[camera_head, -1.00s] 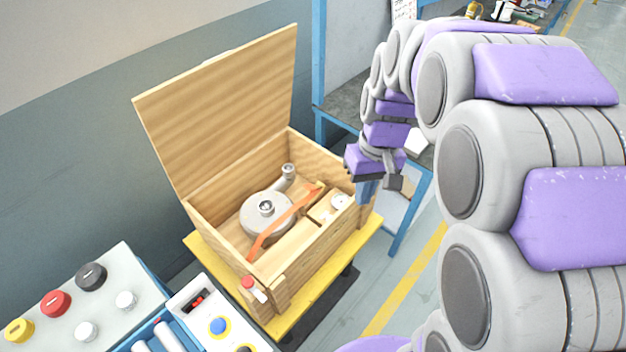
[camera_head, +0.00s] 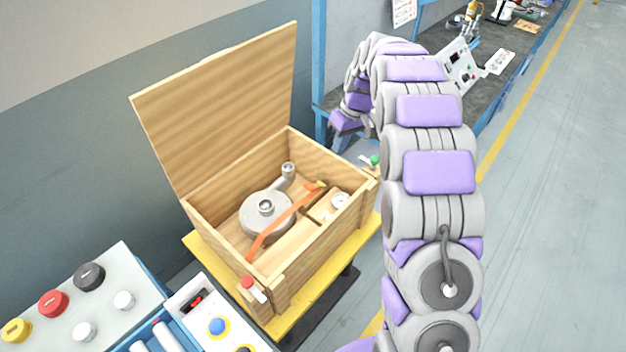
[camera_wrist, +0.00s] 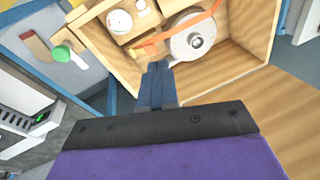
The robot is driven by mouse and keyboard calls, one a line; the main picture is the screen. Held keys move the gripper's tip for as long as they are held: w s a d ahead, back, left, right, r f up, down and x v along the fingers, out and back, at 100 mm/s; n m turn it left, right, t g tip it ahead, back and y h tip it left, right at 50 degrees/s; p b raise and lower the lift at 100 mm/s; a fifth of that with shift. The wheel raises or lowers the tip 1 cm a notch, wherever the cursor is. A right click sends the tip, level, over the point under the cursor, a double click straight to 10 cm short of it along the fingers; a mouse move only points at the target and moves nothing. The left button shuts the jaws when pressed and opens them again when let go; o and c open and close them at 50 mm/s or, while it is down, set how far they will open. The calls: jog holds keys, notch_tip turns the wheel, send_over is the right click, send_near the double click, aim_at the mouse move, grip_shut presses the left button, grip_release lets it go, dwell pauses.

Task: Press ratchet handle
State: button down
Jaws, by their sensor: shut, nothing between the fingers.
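The wooden box (camera_head: 330,155) stands with its lid raised. Inside, a round grey blower (camera_head: 262,215) has an orange strap (camera_head: 275,232) across it. The strap's orange ratchet handle (camera_head: 313,187) appears to be at its right end, near two white round parts; details are too small to tell. In the wrist view, my gripper (camera_wrist: 156,68) is shut and empty, pointing toward the box's inside. The strap (camera_wrist: 175,36) and blower (camera_wrist: 194,42) show beyond the fingertips, apart from them. In the head view, the gripper is beyond the box's right rear corner, small and unclear.
A red-tipped latch (camera_head: 252,288) is on the box's front corner and a green-knobbed one (camera_head: 374,161) at its right corner. The box sits on a yellow cart (camera_head: 283,322). A button panel (camera_head: 80,305) lies at front left. The raised lid (camera_head: 225,105) bounds the left side.

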jog(key=w+a+f+n+y, duration=0.1)
jog(key=w+f+n, duration=0.2)
jog(key=w+f, duration=0.8)
jog(key=shift+w+a+f+t+y, duration=0.2)
jog(key=shift+a+f+t+y, duration=0.1)
jog(key=shift+f, duration=1.45)
jog(key=b, duration=0.2)
send_near(309, 185)
jog(key=w+f, duration=0.2)
jog(key=shift+a+f, duration=0.25)
jog(key=shift+f, duration=0.1)
jog(key=shift+s+a+f+b, duration=0.2)
jog(key=shift+s+a+f, duration=0.1)
jog(key=shift+f, duration=0.2)
jog(key=shift+s+a+f+b, duration=0.15)
jog(key=shift+s+a+f, duration=0.1)
jog(key=shift+f, duration=0.3)
jog(key=shift+s+a+f+b, duration=0.2)
jog(key=shift+s+a+f, duration=0.1)
jog(key=shift+f, duration=0.2)
